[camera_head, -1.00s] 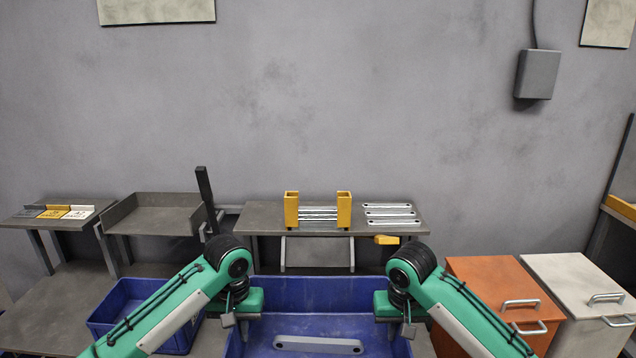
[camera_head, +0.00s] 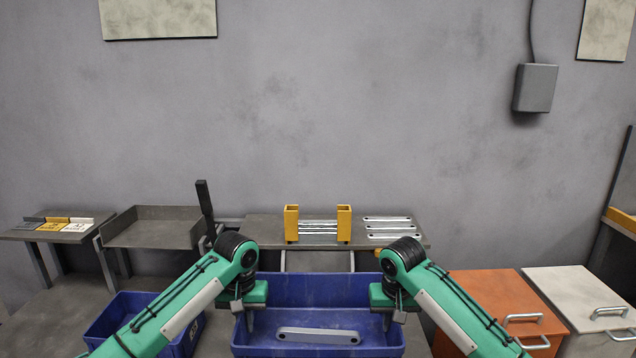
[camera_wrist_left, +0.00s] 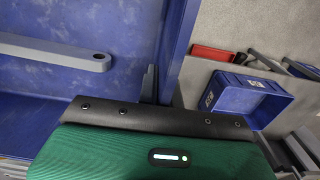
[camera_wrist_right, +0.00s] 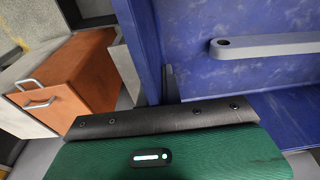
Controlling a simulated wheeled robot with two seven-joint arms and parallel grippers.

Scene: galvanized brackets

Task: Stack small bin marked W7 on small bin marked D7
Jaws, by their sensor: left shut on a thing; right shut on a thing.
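A blue bin (camera_head: 318,291) is held in front of me between both grippers, with one long grey metal bracket (camera_head: 320,335) lying inside. My left gripper (camera_head: 250,318) is shut on its left wall, and my right gripper (camera_head: 386,318) is shut on its right wall. The bin's walls also show in the left wrist view (camera_wrist_left: 128,45) and right wrist view (camera_wrist_right: 185,30). No mark is readable on it. A second blue bin (camera_head: 124,306) stands lower to the left, partly behind my left arm. It has white labels in the left wrist view (camera_wrist_left: 240,97), too small to read.
An orange cabinet (camera_head: 497,300) and a whitish cabinet (camera_head: 577,293) with handles stand at the right. A back bench (camera_head: 265,231) carries a yellow holder (camera_head: 291,224) and several brackets. A grey tray (camera_head: 155,232) and a small label table (camera_head: 25,235) are at back left.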

